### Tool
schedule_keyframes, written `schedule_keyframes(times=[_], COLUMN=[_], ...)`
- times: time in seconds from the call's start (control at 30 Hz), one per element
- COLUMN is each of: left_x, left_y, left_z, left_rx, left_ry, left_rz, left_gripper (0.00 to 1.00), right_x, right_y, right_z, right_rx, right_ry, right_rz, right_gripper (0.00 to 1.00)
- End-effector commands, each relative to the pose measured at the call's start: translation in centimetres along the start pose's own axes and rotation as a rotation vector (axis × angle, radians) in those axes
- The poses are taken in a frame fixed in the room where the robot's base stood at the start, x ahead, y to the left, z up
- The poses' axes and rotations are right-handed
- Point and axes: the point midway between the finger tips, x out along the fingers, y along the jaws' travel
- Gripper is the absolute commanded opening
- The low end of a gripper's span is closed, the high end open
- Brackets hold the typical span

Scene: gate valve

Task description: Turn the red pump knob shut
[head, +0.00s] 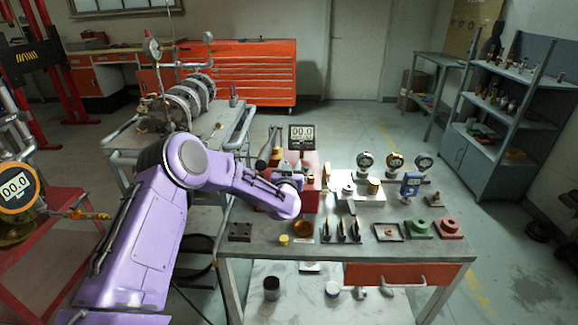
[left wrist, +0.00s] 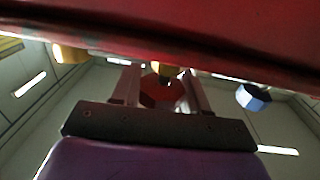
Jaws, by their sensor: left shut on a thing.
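The red pump knob (left wrist: 160,94) shows in the left wrist view as a dark red, faceted knob between the two fingers of my left gripper (left wrist: 163,82). The fingers are shut on it from both sides. The red pump body (left wrist: 225,28) spans the top of that view, close above the fingers. My right gripper is in neither view.
The workbench (head: 400,258) holds gauges on a pale block (head: 345,198), a blue meter (head: 411,184), green (head: 419,229) and red (head: 449,228) parts, and small dark stands. A cart with a metal pipe assembly (head: 190,95) stands behind my left arm. Shelves stand at the right.

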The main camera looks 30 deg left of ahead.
Motion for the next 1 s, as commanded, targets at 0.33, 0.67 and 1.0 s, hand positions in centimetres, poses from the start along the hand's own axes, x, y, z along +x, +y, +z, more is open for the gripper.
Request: schedule_keyframes(times=[0.33, 0.67, 1.0], left_x=[-0.06, -0.09, -0.09], left_y=[0.28, 0.40, 0.44], left_z=[0.29, 0.24, 0.22], left_rx=[0.002, 0.001, 0.002], left_ry=[-0.003, -0.003, -0.003], left_rz=[0.171, 0.215, 0.215], left_gripper=[0.13, 0.13, 0.63], right_x=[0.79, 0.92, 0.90], right_y=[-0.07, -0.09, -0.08], right_z=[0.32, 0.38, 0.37], right_rx=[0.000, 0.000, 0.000], right_ry=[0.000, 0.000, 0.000], right_rz=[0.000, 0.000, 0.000], right_gripper=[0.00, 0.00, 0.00])
